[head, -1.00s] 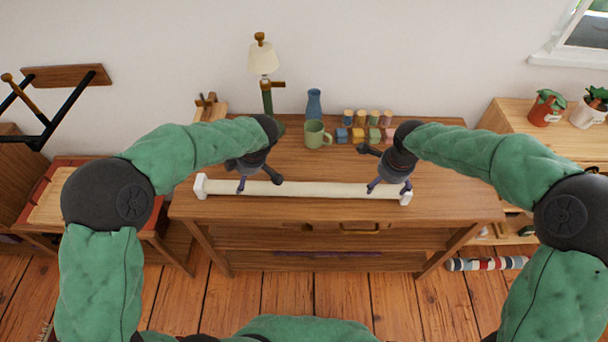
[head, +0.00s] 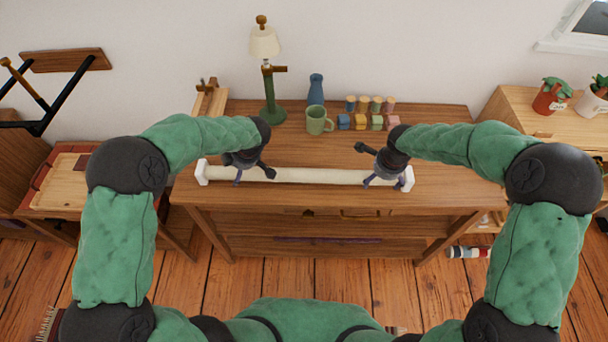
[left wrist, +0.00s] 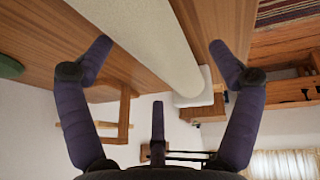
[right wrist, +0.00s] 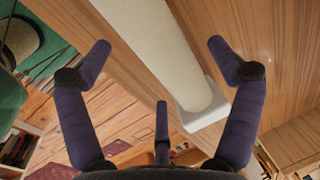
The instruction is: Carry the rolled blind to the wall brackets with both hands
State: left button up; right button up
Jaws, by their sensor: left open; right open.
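The rolled blind (head: 310,176) is a long cream roll with white end caps, lying along the front of the dresser top. My left gripper (head: 253,178) is open above its left part. In the left wrist view, the roll (left wrist: 150,40) runs between the spread fingers (left wrist: 160,47). My right gripper (head: 373,167) is open above its right part. In the right wrist view, the roll (right wrist: 160,50) also passes between the open fingers (right wrist: 158,44), near an end cap (right wrist: 203,112). I cannot tell whether any finger touches it. I cannot make out wall brackets with certainty.
Behind the blind on the dresser (head: 440,190) stand a lamp (head: 266,80), a green mug (head: 318,121), a blue vase (head: 316,90) and several small jars and blocks (head: 368,118). A cabinet with potted plants (head: 551,97) is at the right.

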pick_arm(q)
jog(key=shift+x, duration=1.55)
pick_arm(e)
jog(key=shift+w+f, duration=0.2)
jog(key=shift+f, duration=0.6)
jog(key=shift+w+f, duration=0.15)
jog(key=shift+f, duration=0.6)
pick_arm(q)
jog(key=shift+c, duration=0.3)
pick_arm(e)
jog(key=shift+c, duration=0.3)
pick_arm(q)
jog(key=c, duration=1.7)
pick_arm(e)
jog(key=c, duration=1.7)
